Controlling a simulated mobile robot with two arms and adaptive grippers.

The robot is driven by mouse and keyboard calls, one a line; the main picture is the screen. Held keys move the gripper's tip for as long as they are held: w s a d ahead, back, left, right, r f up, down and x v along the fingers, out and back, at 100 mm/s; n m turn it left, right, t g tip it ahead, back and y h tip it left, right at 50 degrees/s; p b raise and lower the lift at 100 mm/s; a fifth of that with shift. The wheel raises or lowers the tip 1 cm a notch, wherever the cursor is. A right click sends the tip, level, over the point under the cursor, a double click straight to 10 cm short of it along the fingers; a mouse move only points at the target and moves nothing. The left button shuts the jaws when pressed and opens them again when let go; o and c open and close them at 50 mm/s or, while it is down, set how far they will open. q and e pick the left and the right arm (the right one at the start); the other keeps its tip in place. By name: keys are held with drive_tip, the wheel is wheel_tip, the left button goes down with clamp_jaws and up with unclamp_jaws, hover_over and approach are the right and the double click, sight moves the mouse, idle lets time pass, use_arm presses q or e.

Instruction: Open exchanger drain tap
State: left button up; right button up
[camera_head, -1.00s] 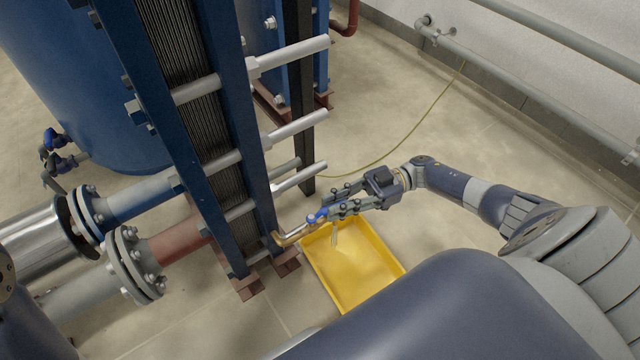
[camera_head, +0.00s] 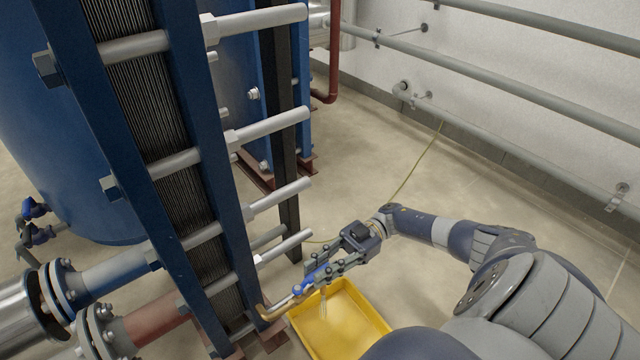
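The drain tap (camera_head: 285,307) is a brass pipe coming from the foot of the blue plate exchanger (camera_head: 222,190), with a blue handle (camera_head: 317,274) on it. My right gripper (camera_head: 318,277) is at the tap, its fingers either side of the blue handle. The fingers partly cover the handle, so I cannot tell whether they press on it. A pale streak (camera_head: 323,305) hangs below the tap outlet, over the yellow tray (camera_head: 376,322). My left gripper is not in view.
Long steel tie bars (camera_head: 270,127) stick out from the exchanger above my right gripper. A yellow-green hose (camera_head: 411,176) lies on the floor behind. Flanged pipes (camera_head: 112,277) join the exchanger at left. The floor right of the exchanger is mostly clear.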

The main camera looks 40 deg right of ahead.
drive_tip(key=o, duration=0.3)
drive_tip(key=d, duration=0.7)
drive_tip(key=shift+d, duration=0.2)
drive_tip(key=shift+s, duration=0.15)
idle(0.6)
